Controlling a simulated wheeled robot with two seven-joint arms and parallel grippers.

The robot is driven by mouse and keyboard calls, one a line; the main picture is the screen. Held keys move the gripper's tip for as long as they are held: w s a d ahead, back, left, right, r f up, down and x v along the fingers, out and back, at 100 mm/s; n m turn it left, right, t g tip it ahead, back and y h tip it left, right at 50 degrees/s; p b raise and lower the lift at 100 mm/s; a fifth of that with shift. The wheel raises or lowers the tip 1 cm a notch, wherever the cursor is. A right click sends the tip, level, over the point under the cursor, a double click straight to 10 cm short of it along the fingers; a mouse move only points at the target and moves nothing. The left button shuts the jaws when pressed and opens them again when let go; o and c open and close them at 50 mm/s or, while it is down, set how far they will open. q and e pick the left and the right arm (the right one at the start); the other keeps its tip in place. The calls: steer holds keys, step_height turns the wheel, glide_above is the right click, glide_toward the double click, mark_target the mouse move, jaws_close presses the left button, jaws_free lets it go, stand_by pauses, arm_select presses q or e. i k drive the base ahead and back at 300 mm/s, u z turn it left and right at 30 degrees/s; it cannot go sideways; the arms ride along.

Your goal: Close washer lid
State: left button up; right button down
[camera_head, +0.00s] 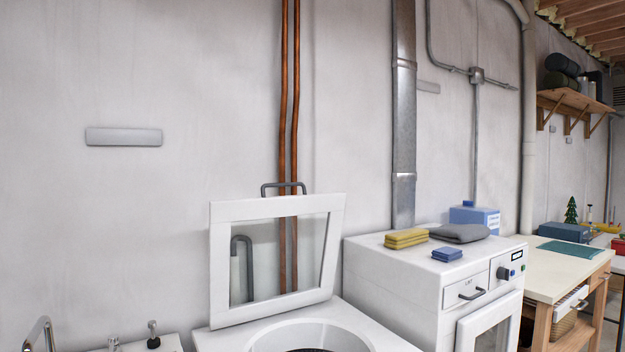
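The washer lid (222,272) is a white square frame with a clear window, and it stands raised, tilted slightly, at the back of the washer. A grey handle (284,186) sits on its top edge. The white washer (216,340) is at the bottom middle, cut off by the lower picture edge. Its round drum opening (312,333) is uncovered and its inside is mostly hidden. Neither of my grippers is in view.
A white dryer (395,283) stands right of the washer, with yellow cloths (406,238), a blue cloth (447,254), a grey towel (460,233) and a blue box (476,216) on top. Copper pipes (290,100) run up the wall behind. A faucet (40,334) shows lower left.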

mark_target(221, 212)
steer(key=z, duration=0.6)
steer(key=i, duration=0.75)
steer(key=u, duration=1.45)
